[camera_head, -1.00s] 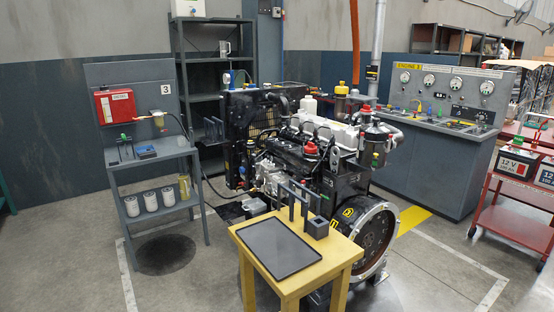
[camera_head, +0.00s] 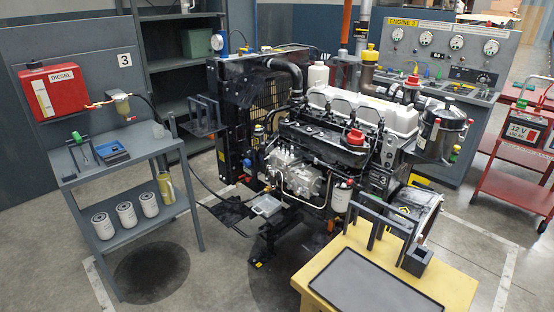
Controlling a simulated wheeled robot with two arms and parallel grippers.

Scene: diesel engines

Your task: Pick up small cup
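A small grey cup-like piece (camera_head: 158,131) stands at the right end of the top of the grey cart (camera_head: 165,150), below and right of the fuel filter. It is small and its details are hard to tell. A brass-coloured mug or jug (camera_head: 166,188) with a handle stands on the cart's lower shelf, right of the white canisters. I cannot tell for certain which one is the small cup. Neither of my grippers can be made out in the head view.
On the cart top are a black tool (camera_head: 84,152) and a blue tray (camera_head: 112,152). White canisters (camera_head: 126,214) stand below. The engine (camera_head: 340,140) fills the centre. A yellow table (camera_head: 455,288) is at front right.

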